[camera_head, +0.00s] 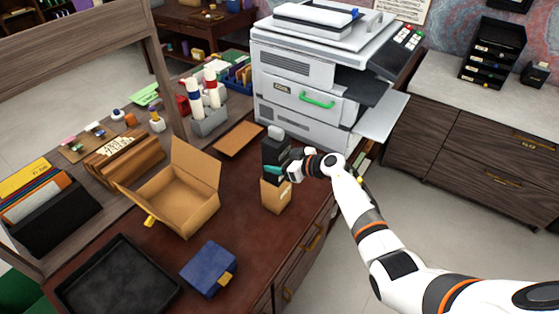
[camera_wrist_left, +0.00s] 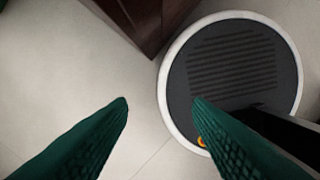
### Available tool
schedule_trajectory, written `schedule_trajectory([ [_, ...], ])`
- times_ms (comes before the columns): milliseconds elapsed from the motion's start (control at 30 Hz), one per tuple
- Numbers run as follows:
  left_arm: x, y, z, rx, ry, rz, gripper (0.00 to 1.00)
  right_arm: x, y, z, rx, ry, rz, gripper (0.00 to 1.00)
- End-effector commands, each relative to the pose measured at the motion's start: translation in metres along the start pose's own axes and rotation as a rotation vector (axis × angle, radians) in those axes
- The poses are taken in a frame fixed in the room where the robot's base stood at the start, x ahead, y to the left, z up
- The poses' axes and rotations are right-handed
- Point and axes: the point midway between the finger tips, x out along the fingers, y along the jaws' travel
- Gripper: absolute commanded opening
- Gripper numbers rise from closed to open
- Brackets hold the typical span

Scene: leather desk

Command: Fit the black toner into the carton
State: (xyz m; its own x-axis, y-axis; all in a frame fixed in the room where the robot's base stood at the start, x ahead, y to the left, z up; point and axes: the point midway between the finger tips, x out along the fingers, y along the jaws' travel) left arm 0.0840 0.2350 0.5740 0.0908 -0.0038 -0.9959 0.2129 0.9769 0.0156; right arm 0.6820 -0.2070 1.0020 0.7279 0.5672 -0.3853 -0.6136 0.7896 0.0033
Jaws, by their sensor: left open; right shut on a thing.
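The black toner (camera_head: 274,150) stands upright in the head view, near the desk's right edge in front of the printer. My right gripper (camera_head: 277,169) is shut on it from the right side. A narrow tan carton (camera_head: 276,197) is directly below the toner. The toner's lower end meets the carton's mouth in the picture; the gripper partly hides this, and I cannot tell how far inside it is. My left gripper (camera_wrist_left: 160,102) shows only in the left wrist view, open and empty over the floor.
A larger open cardboard box (camera_head: 178,205) stands left of the carton. A blue box (camera_head: 209,269) and a black tray (camera_head: 117,280) lie at the front. The printer (camera_head: 300,85) is behind. A flat brown piece (camera_head: 239,139) lies on the desk.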

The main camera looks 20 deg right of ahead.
Motion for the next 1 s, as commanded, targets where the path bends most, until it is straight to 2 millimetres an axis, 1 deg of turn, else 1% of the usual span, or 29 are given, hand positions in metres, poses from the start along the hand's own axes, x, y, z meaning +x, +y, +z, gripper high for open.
schedule_trajectory([
  [1000, 0.015, 0.0, -0.001, 0.0, 0.0, 0.0, 0.46, 0.01, -0.001, -0.023, 0.0, -0.003, -0.001, 0.26],
])
